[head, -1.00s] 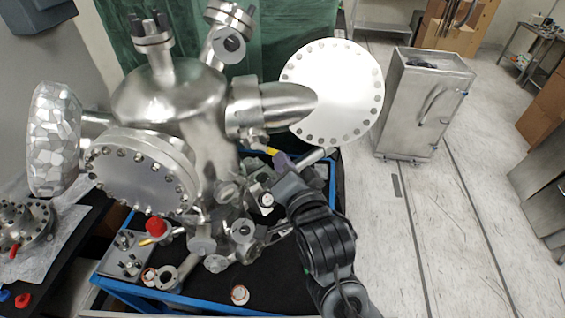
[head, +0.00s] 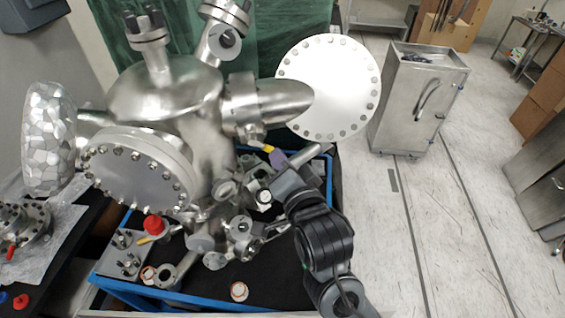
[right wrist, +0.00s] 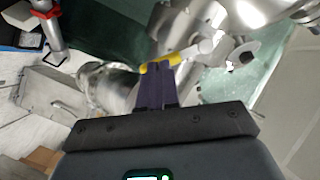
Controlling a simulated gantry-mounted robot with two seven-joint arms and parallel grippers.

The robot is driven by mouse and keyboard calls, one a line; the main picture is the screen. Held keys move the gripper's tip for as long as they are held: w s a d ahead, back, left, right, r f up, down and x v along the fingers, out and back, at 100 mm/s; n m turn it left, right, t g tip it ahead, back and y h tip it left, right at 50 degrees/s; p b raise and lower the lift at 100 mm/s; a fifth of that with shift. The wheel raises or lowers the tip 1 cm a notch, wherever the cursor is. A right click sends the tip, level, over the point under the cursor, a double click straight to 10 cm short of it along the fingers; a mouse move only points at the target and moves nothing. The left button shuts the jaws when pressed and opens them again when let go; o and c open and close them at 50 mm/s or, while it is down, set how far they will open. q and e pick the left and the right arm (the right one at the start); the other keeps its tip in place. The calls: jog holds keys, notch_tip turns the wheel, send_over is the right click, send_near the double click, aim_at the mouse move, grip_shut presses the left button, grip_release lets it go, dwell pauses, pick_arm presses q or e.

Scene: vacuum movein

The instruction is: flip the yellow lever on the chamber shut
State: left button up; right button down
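The yellow lever (head: 267,148) sits on the steel chamber (head: 168,90), just below the side port that leads to the large round flange. It also shows in the right wrist view (right wrist: 160,63), lying at a slant across my fingertips. My right gripper (head: 277,155) reaches it from the lower right. In the right wrist view its purple fingers (right wrist: 157,72) are close together, with their tips at the lever and apparently touching it. I see no clear gap between the fingers. My left gripper is in neither view now.
The big bolted round flange (head: 328,88) stands just above and right of my right gripper. Valves and fittings crowd the chamber's lower side above the blue-framed cart (head: 180,302). A metal cabinet (head: 410,105) stands on the open floor at right.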

jog(key=d+r+p+v, duration=0.1)
jog(key=p+v, duration=0.4)
jog(key=v, duration=0.8)
jog(key=shift+w+r+p, duration=0.3)
jog(key=shift+w+r, duration=0.15)
jog(key=shift+r, duration=0.2)
jog(key=shift+d, duration=0.1)
